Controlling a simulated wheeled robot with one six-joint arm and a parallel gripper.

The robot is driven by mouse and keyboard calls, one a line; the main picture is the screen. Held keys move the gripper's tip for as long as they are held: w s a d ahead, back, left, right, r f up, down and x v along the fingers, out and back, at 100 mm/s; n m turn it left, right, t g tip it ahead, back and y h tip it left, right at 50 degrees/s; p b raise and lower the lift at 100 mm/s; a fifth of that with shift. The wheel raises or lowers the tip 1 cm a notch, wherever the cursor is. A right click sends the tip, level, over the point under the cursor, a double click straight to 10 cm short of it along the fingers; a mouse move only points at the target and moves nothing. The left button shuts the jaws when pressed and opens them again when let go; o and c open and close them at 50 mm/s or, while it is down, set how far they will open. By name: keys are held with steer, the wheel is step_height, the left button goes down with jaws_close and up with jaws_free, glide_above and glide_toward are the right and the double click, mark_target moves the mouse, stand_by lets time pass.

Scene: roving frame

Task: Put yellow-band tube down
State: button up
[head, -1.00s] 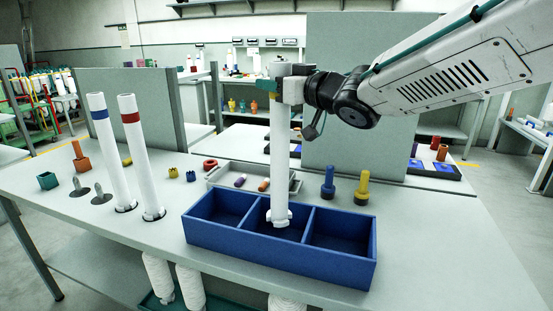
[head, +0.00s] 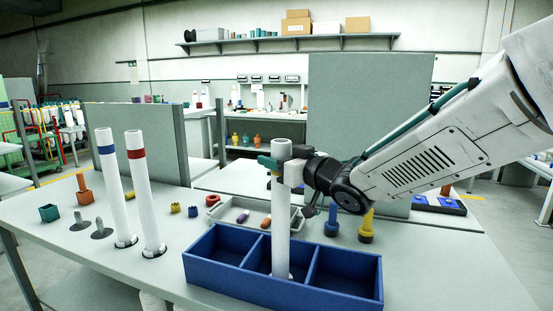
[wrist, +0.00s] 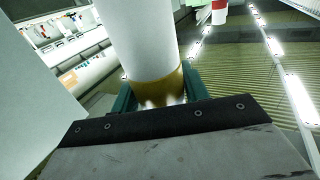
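My gripper (head: 277,168) is shut around the upper part of the white yellow-band tube (head: 282,225). In the wrist view the yellow band (wrist: 152,90) shows between the green fingers. The tube stands upright, its lower end inside the middle compartment of the blue three-part bin (head: 225,272). The front wall seems to hide its foot, so I cannot tell whether it touches the bin floor.
A grey tray (head: 232,213) with small parts lies behind the bin. Blue (head: 331,222) and yellow (head: 366,228) pegs stand at its right. The outer compartments look empty.

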steer(key=shift+o, duration=1.2)
